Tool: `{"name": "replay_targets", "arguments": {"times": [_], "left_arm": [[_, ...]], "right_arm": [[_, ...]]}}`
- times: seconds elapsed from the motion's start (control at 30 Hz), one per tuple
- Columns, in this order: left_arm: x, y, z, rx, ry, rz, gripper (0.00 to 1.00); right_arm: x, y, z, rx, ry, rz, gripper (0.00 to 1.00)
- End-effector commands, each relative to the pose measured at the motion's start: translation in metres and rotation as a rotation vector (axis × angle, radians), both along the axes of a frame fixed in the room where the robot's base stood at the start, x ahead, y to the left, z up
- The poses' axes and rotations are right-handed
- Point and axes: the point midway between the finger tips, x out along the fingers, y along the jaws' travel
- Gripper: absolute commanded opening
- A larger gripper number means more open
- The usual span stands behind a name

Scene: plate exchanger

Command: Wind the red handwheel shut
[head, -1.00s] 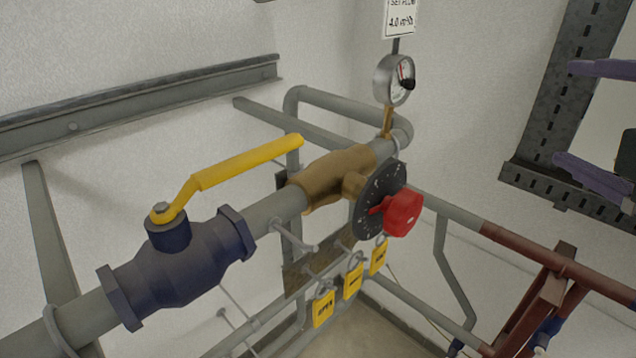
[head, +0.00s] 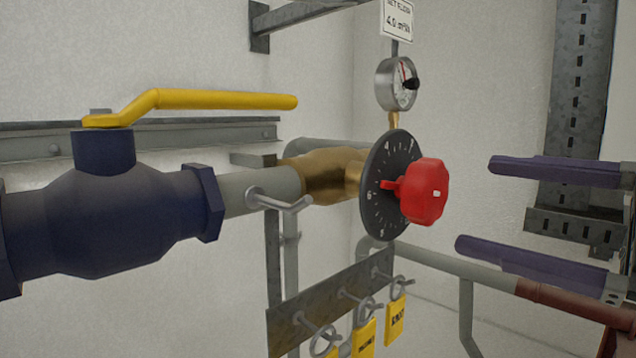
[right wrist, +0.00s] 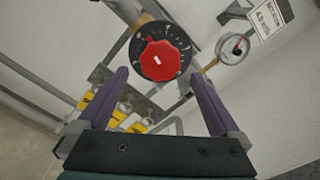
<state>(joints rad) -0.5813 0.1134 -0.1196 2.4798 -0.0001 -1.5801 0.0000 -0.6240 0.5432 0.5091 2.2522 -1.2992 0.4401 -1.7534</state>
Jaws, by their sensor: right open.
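The red handwheel (head: 424,192) sits on a black numbered dial (head: 379,182) in front of the brass valve body (head: 325,174). It has a red pointer and a small white mark on its face. It also shows in the right wrist view (right wrist: 160,61), above and between the two fingertips. My right gripper (head: 474,205) is open and empty, its two purple fingers pointing left toward the handwheel with a clear gap before it. In the right wrist view, the open right gripper (right wrist: 158,84) has its fingers on either side below the wheel. My left gripper is not in view.
A round gauge (head: 398,84) and a sign (head: 397,19) stand above the dial. A dark blue valve with a yellow lever (head: 210,99) is at left. Yellow tags (head: 397,317) hang from a hook plate below. A perforated metal post (head: 580,100) is behind my gripper.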

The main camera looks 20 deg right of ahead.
Motion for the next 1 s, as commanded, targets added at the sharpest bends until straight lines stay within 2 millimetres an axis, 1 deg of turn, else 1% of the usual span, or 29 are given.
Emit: {"name": "replay_targets", "arguments": {"times": [0.03,0.1,0.3,0.4,0.57,0.83,1.0], "left_arm": [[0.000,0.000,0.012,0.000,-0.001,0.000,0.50],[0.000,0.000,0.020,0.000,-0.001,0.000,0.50],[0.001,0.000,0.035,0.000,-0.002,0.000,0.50],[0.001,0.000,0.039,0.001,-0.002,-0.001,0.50],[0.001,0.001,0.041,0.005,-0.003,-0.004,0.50],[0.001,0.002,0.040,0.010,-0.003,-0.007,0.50],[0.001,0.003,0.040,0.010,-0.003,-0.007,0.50]], "right_arm": [[0.009,0.003,0.008,0.005,-0.003,0.000,1.00],[0.021,0.008,0.008,0.001,-0.003,0.001,1.00],[0.049,0.019,0.005,0.004,-0.003,-0.002,1.00],[0.058,0.023,0.004,0.006,-0.003,-0.003,1.00],[0.065,0.026,0.002,0.005,-0.002,-0.003,1.00],[0.065,0.027,0.000,0.004,0.000,-0.002,1.00],[0.065,0.027,0.000,0.005,-0.001,-0.002,0.81]]}}
